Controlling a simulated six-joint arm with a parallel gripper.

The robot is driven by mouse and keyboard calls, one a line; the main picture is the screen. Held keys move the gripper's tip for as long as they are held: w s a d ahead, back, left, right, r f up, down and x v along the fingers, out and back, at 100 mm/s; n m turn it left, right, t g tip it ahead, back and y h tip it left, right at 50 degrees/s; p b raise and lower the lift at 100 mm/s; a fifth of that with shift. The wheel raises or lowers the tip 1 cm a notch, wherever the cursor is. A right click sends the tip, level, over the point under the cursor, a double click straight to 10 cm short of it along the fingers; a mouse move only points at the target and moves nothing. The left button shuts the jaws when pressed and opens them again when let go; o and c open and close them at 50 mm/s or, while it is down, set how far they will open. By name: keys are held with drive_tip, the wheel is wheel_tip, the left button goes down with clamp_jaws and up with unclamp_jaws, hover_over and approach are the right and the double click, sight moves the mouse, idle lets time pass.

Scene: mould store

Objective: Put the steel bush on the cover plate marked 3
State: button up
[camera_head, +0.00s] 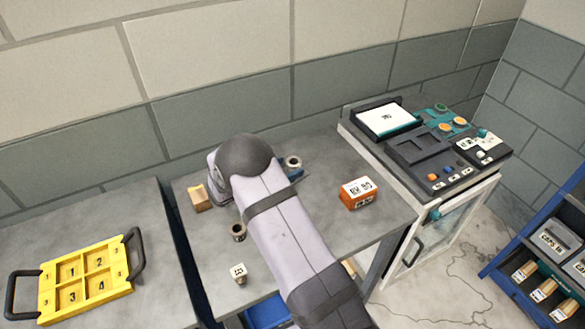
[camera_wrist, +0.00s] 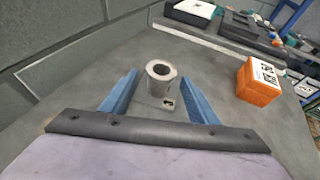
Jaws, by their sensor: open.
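The steel bush (camera_wrist: 161,69), a short grey hollow cylinder, stands upright on the table in the wrist view. A small tag with a black mark is at its foot. My gripper (camera_wrist: 160,76) is open, with its blue fingers on either side of the bush and a gap to each. In the head view the bush (camera_head: 293,161) shows just past my arm, with a bit of blue finger beside it; the rest is hidden. The yellow frame (camera_head: 104,292) at the left has numbered panels; the panel marked 3 (camera_head: 72,297) is at its lower left and looks empty.
A second, darker bush (camera_head: 239,231) stands left of my arm, with a white-labelled block (camera_head: 239,272) before it. A wooden block (camera_head: 201,198) is behind. An orange box (camera_head: 357,193) is to the right. A gap separates the two tables.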

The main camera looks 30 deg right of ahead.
drive_tip(key=b+v, duration=0.2)
drive_tip(key=v, duration=0.6)
drive_tip(key=shift+s+d+r+p, duration=0.1)
drive_tip(key=shift+s+r+p, duration=0.1)
drive_tip(key=shift+s+p, duration=0.1)
drive_tip(key=s+d+r+m+g+y+p, duration=0.1)
drive_tip(key=s+r+m+g+p, duration=0.15)
drive_tip(key=s, duration=0.25)
drive_tip(key=s+r+m+g+y+p, duration=0.2)
drive_tip(key=s+r+m+p, duration=0.1)
drive_tip(key=s+m+p, duration=0.15)
drive_tip(key=s+a+r+m+y+p, duration=0.4)
drive_tip(key=s+m, duration=0.3)
drive_tip(key=s, duration=0.2)
drive_tip(key=s+a+r+m+y+p, duration=0.5)
drive_tip(key=s+a+r+m+p, duration=0.1)
drive_tip(key=s+a+m, duration=0.1)
drive_tip(key=shift+s+m, duration=0.7)
drive_tip(key=shift+s, duration=0.15)
